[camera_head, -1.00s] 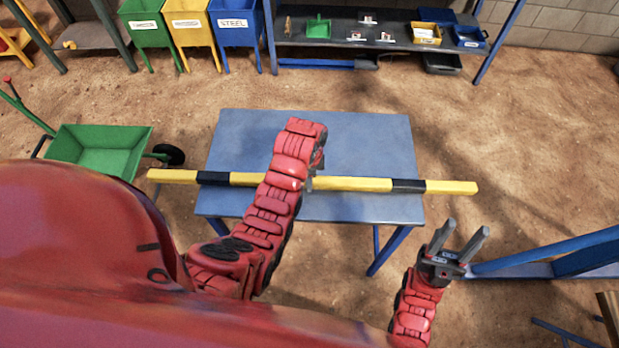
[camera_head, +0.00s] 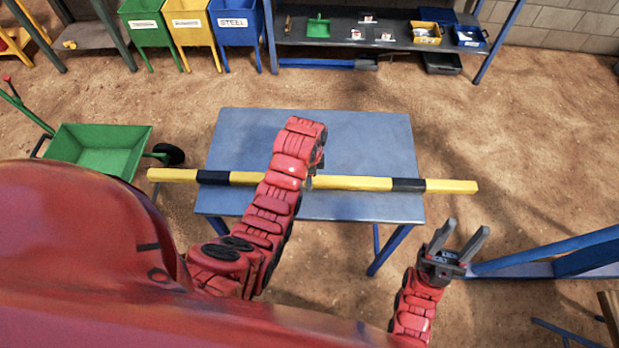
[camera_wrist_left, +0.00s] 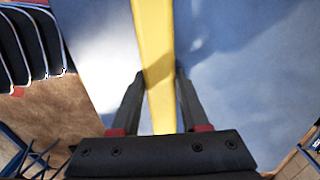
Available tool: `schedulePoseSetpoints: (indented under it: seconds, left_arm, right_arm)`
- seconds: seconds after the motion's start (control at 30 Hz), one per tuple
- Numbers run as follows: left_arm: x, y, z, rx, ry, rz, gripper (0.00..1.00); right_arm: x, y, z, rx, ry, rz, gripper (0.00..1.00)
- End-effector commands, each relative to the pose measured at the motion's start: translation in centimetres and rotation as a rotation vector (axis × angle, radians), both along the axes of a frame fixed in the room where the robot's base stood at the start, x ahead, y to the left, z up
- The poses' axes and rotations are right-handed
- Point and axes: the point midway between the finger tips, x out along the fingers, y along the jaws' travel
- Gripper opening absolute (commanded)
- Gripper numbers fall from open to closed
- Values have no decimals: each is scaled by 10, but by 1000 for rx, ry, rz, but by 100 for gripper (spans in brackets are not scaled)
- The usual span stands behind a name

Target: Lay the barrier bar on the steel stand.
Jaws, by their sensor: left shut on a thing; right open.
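The barrier bar (camera_head: 350,183), yellow with black bands, runs left to right across the blue-topped steel stand (camera_head: 370,140), with both ends past the stand's sides. My left gripper (camera_head: 309,183) is shut on the bar near its middle; my own arm partly hides it in the head view. In the left wrist view the yellow bar (camera_wrist_left: 155,50) passes between the fingers of my left gripper (camera_wrist_left: 160,75), above the blue top. I cannot tell whether the bar touches the top. My right gripper (camera_head: 457,238) is open and empty, off the stand's front right corner.
A green wheelbarrow (camera_head: 100,148) stands left of the stand. Green, yellow and blue bins (camera_head: 190,25) and a shelf (camera_head: 350,30) line the back. Blue frame parts (camera_head: 560,255) lie at the right. The dirt floor behind the stand is clear.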

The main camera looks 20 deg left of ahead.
Motion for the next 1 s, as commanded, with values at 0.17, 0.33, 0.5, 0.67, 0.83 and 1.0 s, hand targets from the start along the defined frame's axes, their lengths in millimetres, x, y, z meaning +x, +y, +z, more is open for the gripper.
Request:
schedulePoseSetpoints:
  seconds: [0.17, 0.33, 0.5, 0.67, 0.83, 1.0]
  left_arm:
    - [-2, -1, -3, -2, 6, -1, 54]
    - [-2, -1, -2, -1, 5, 0, 80]
    - [-2, 0, -2, -1, 4, 0, 80]
    - [-2, 0, -2, 0, 4, 0, 80]
    - [-1, 0, -2, -1, 4, 0, 80]
    - [-1, 0, -2, -1, 4, 0, 80]
  right_arm:
    - [0, 0, -1, 0, 0, 0, 50]
    - [0, 0, -1, 0, 0, 0, 50]
    - [0, 0, 0, 0, 0, 0, 50]
    - [0, 0, -1, 0, 0, 0, 50]
    - [0, 0, 0, 0, 0, 0, 50]
    - [0, 0, 0, 0, 0, 0, 50]
